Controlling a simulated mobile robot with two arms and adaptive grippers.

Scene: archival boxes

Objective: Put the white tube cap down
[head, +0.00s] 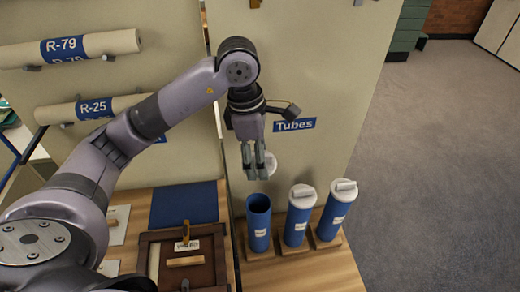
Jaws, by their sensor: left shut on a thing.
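My left gripper (255,174) points down above the shelf and is shut on the white tube cap (270,163). The cap is partly hidden behind the fingers. Below it stands an upright blue tube (259,227) with an open, dark top. The cap is in the air, apart from this tube. My right gripper is not in view.
Two blue tubes, one in the middle (296,222) and one at the right (332,218), stand capped in white beside the open one. A dark tray (150,255) and a blue mat (184,203) lie left of a divider. Labelled rolls (105,43) hang on the wall panel.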

